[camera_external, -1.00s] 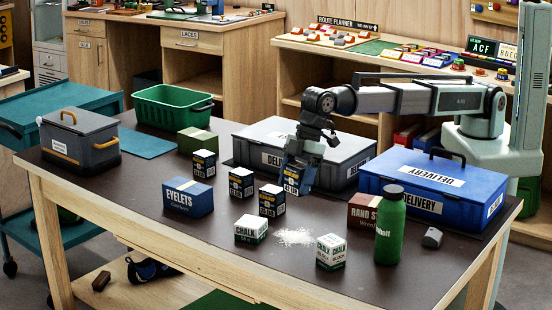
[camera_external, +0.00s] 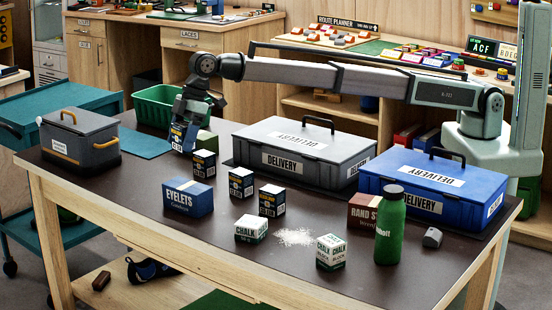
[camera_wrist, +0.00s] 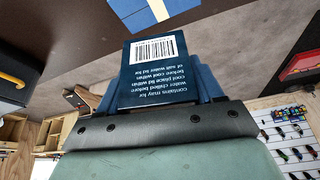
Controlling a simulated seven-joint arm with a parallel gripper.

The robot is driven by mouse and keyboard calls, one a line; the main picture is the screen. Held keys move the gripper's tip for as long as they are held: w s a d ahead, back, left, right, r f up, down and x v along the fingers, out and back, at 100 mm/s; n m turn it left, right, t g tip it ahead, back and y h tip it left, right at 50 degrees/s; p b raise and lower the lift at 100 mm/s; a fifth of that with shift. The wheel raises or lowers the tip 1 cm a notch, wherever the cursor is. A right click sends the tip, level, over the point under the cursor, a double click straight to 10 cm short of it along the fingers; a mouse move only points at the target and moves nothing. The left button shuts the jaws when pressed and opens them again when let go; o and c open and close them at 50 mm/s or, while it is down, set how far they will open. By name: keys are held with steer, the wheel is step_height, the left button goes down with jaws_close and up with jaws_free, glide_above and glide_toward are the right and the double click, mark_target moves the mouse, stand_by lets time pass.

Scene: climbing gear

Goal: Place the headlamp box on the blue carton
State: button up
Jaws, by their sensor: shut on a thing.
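My gripper (camera_external: 187,118) is shut on a dark headlamp box (camera_external: 183,137) with a blue and yellow print, at the far left part of the table. In the wrist view the held box (camera_wrist: 152,75) shows its barcode face between my fingers. I cannot tell its exact height above the table. The blue EYELETS carton (camera_external: 188,199) stands on the table, nearer the camera than the held box, with its top clear. Similar dark boxes stand apart from it: one (camera_external: 204,164) behind it, one (camera_external: 241,182) to its right and one (camera_external: 272,200) farther right.
A green carton (camera_external: 207,143) is partly hidden behind the held box. A green crate (camera_external: 165,97), grey toolbox (camera_external: 95,150), grey DELIVERY case (camera_external: 300,150) and blue DELIVERY case (camera_external: 405,190) stand around. Chalk boxes (camera_external: 250,229), spilled powder (camera_external: 294,237) and a green bottle (camera_external: 390,230) are in front.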

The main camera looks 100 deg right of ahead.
mark_target(181, 188)
steer(key=shift+s+a+n+g, duration=0.1)
steer(key=shift+a+n+g, duration=0.2)
steer(key=shift+n, duration=0.7)
steer(key=shift+f+y, duration=0.25)
steer(key=shift+y, duration=0.05)
steer(key=shift+f, duration=4.75)
steer(key=o, duration=1.1)
steer(key=shift+f, duration=0.1)
steer(key=v, duration=1.2)
